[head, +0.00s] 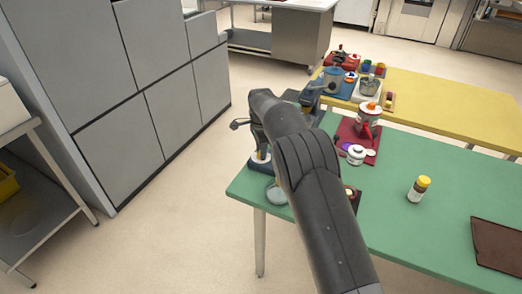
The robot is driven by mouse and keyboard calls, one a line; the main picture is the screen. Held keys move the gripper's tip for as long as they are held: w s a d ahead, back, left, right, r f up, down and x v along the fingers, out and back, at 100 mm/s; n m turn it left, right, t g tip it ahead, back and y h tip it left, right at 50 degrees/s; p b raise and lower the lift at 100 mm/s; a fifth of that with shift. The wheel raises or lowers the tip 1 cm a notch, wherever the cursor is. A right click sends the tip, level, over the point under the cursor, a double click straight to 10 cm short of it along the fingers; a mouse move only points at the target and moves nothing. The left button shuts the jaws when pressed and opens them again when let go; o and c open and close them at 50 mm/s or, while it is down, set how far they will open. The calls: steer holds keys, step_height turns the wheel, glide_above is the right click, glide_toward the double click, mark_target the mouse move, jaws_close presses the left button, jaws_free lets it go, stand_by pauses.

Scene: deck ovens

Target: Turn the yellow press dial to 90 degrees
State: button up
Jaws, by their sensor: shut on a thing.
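My arm reaches from the bottom of the head view to the near left corner of the green table (395,235). My gripper (261,147) points down at that corner, mostly hidden by my own wrist and arm. It is shut on a small yellowish part, which I take to be the yellow press dial (263,154), above a pale round base. The dial's marks and its angle are too small to read. The rest of the press is hidden or cannot be told apart from my dark arm.
A grey disc (276,194) lies near the table's left edge. A red tray (346,134) holds a red-and-white device and a white round item. A yellow-capped bottle (419,189) and a brown board (497,247) are at the right. A yellow table (440,95) stands behind.

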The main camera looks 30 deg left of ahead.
steer(key=shift+r, duration=0.1)
stand_by(0.5)
steer(key=o, duration=1)
steer(key=shift+c, duration=0.2)
step_height(320, 180, up, 11)
